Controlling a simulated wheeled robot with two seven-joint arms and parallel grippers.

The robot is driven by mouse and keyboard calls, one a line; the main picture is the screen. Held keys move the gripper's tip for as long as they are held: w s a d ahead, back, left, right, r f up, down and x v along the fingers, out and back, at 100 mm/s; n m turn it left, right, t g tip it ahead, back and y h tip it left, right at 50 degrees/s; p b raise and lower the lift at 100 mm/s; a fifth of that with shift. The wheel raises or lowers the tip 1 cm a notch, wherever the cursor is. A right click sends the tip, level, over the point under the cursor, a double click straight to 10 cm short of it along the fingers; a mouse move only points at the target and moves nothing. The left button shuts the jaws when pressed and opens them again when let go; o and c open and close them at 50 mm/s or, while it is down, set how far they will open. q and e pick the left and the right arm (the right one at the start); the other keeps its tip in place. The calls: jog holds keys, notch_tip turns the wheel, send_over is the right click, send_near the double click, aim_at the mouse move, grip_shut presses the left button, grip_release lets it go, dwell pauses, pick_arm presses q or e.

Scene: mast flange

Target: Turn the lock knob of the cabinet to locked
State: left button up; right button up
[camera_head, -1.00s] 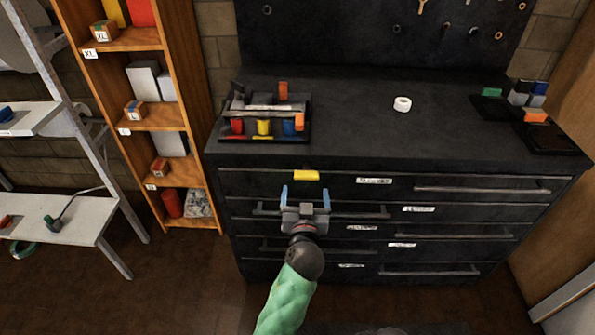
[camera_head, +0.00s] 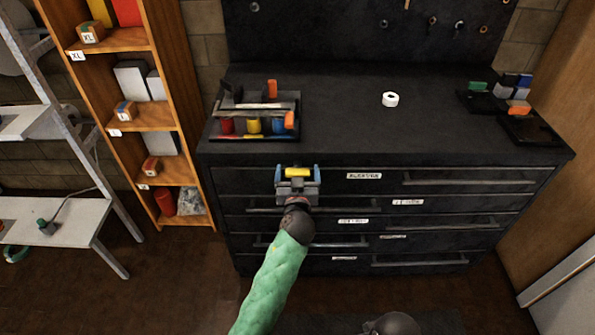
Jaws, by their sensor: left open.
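The black cabinet (camera_head: 490,166) has several drawers with bar handles and white labels. Its yellow lock knob (camera_head: 298,172) is on the upper front, left of the top drawer's label, and looks lengthwise horizontal. My left gripper (camera_head: 297,175) is open in front of the cabinet, with its blue fingertips on the left and right sides of the knob. I cannot tell whether they touch it. The gripper body hides the front just below the knob.
On the cabinet top are a tool tray (camera_head: 255,115) at the left, a white tape roll (camera_head: 390,99), and dark trays (camera_head: 528,128) at the right.

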pick_arm(q)
jog(key=shift+c, duration=0.9)
jog(key=c, duration=0.8)
